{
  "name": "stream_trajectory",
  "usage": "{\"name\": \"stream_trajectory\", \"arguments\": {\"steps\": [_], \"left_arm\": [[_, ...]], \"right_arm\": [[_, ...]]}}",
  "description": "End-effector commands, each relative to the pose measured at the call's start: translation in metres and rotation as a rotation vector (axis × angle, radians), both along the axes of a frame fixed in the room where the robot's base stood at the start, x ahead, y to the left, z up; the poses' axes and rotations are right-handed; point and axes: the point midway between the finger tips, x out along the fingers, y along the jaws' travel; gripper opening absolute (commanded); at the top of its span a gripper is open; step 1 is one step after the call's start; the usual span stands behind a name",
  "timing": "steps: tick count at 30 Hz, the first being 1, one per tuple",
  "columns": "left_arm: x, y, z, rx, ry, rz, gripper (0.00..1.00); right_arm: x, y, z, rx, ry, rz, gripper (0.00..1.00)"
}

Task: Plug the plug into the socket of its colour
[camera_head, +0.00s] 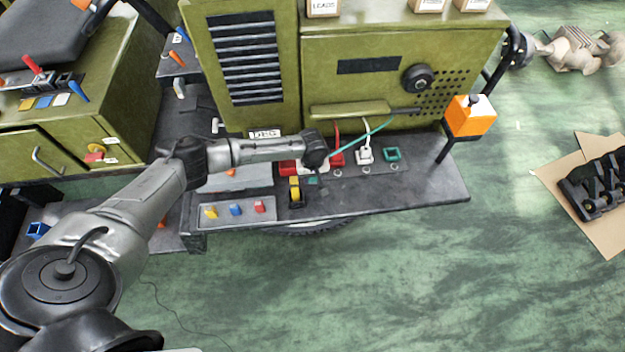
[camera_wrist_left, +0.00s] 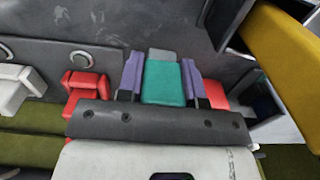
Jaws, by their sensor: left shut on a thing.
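My left gripper (camera_wrist_left: 162,85) is shut on the teal plug (camera_wrist_left: 163,82), which sits between its two purple fingers. In the head view the gripper is above the shelf, and the teal plug (camera_head: 313,181) shows just below it. A teal cable (camera_head: 368,134) runs from the plug up to the right. The teal socket (camera_head: 392,154) is on the shelf at the right and looks empty. A white plug (camera_head: 364,155) with a white lead and a red one (camera_head: 337,158) with a red lead stand at their sockets, left of it. My right gripper is not in view.
A yellow and black piece (camera_head: 295,192) stands at the shelf's front edge, close to the gripper. A tray (camera_head: 222,218) with small coloured pieces lies at the left. The green cabinet (camera_head: 370,75) rises behind. The shelf right of the teal socket is clear.

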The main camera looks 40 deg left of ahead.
Motion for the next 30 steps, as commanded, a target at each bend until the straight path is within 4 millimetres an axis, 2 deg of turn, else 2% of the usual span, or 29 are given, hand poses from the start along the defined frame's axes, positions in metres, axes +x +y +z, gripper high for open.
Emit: {"name": "stream_trajectory", "arguments": {"steps": [1, 5, 17, 18, 25, 30], "left_arm": [[0.000, -0.001, -0.009, 0.000, 0.002, 0.000, 0.10], [0.000, 0.000, -0.022, 0.001, 0.001, 0.000, 0.10], [0.000, -0.001, -0.026, 0.000, 0.001, 0.000, 0.10], [0.000, -0.001, -0.026, 0.000, 0.000, 0.000, 0.35], [0.000, 0.000, -0.025, 0.000, 0.000, 0.000, 0.58], [0.000, 0.000, -0.025, 0.000, 0.000, 0.000, 0.59]], "right_arm": [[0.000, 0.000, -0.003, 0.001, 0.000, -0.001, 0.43], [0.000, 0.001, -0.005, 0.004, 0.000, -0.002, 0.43], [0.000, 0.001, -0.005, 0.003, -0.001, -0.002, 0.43], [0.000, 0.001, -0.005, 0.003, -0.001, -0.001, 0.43], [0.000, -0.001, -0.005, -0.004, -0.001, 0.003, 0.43], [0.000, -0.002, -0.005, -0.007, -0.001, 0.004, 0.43]]}}
